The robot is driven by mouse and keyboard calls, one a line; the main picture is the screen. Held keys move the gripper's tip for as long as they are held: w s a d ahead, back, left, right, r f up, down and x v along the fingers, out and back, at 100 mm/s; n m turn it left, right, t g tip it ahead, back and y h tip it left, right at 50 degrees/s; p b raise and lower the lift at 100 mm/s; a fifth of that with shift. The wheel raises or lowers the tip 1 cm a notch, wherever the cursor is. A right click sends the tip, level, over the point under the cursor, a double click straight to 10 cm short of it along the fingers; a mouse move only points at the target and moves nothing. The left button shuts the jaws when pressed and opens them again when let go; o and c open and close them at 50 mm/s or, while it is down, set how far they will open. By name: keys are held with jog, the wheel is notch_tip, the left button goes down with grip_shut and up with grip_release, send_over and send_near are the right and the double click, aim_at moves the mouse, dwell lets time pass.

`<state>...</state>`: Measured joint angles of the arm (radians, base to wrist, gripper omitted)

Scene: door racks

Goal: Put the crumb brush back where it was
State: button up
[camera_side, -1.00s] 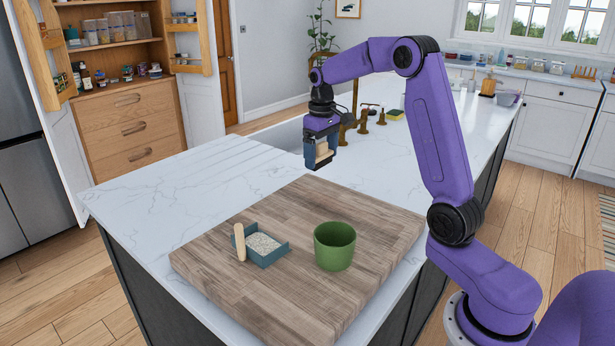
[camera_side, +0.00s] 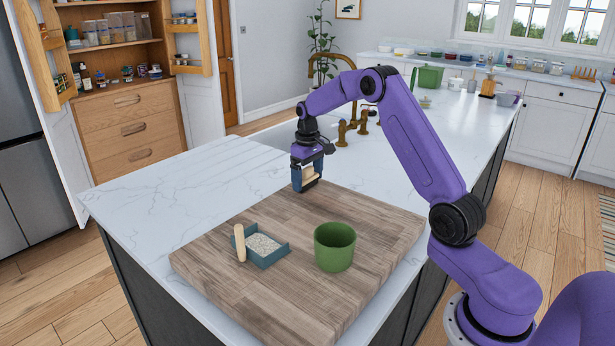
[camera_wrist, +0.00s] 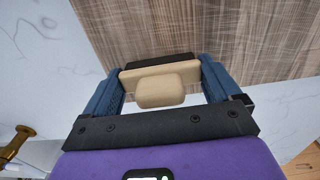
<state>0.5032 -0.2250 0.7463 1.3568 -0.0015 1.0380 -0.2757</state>
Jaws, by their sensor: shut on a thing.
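The crumb brush (camera_wrist: 160,88) is between the two blue fingers of my gripper (camera_side: 304,184). It has a pale wooden back and handle with a dark strip along its far edge. In the side view the brush (camera_side: 307,173) is mostly covered by the fingers. My gripper, also in the wrist view (camera_wrist: 161,82), is shut on it and points down at the far corner of the wooden board (camera_side: 375,216). I cannot tell whether the brush touches the board.
A blue-grey dustpan (camera_side: 272,258) with pale crumbs and a wooden handle (camera_side: 239,243) lies on the board. A green cup (camera_side: 334,250) stands to its right. The board between my gripper and these is clear. A brass tap (camera_side: 341,132) stands behind my gripper.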

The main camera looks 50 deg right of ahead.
jog(key=shift+f, duration=0.15)
jog(key=o, duration=0.8)
jog(key=shift+c, duration=0.2)
